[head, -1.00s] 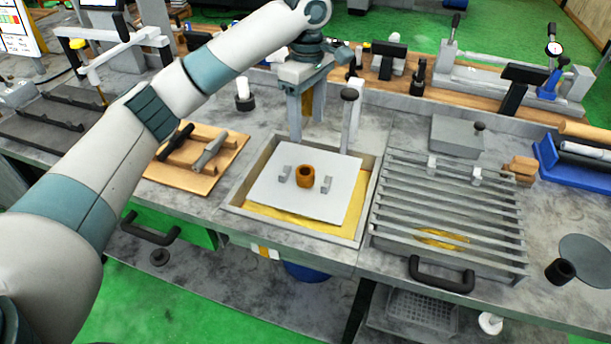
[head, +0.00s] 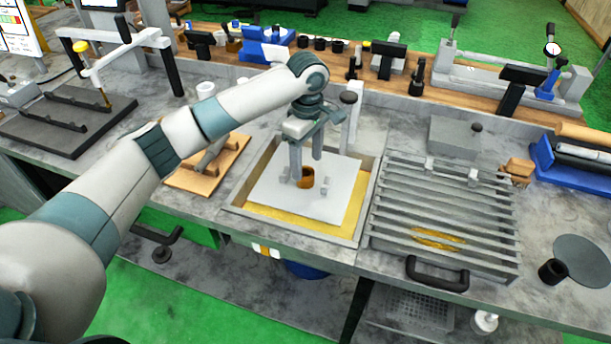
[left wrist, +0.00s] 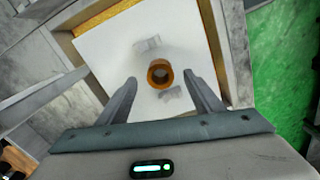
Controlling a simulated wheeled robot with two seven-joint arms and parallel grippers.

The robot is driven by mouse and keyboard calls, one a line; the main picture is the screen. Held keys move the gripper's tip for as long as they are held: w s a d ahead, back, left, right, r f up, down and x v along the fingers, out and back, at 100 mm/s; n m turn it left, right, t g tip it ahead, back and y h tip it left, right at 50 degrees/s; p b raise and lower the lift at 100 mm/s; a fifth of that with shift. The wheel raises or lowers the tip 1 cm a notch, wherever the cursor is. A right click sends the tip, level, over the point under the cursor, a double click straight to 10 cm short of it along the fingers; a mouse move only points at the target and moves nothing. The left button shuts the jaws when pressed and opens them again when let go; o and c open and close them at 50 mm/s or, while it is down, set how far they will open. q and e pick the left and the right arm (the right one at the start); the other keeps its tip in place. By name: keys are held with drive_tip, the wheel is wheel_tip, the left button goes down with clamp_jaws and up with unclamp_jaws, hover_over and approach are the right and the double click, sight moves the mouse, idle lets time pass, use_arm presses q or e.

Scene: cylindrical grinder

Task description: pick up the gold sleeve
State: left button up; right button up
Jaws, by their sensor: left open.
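The gold sleeve (head: 307,179) is a short orange-gold ring standing upright on a white plate (head: 335,204) in a shallow tray. It also shows in the left wrist view (left wrist: 160,73), with its dark bore facing the camera. I cannot tell contact. My right gripper is not in view.
Two small grey blocks flank the sleeve on the plate, one visible at its right (head: 326,187). The tray wall (head: 240,190) surrounds the plate. A post with a dark knob (head: 349,98) stands behind the gripper. A slatted grey box (head: 445,205) is to the right.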

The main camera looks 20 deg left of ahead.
sight(305, 172)
use_arm(q)
drive_tip(key=shift+a+f+p, duration=0.2)
drive_tip(key=shift+f+p, duration=0.45)
drive_tip(key=shift+f, duration=0.05)
wheel_tip(305, 172, down, 2)
drive_tip(key=shift+a+f+p, duration=0.15)
drive_tip(key=shift+p, duration=0.3)
drive_tip(key=shift+w+f, duration=0.1)
drive_tip(key=shift+f, duration=0.6)
clamp_jaws()
drive_tip(key=shift+r, duration=0.1)
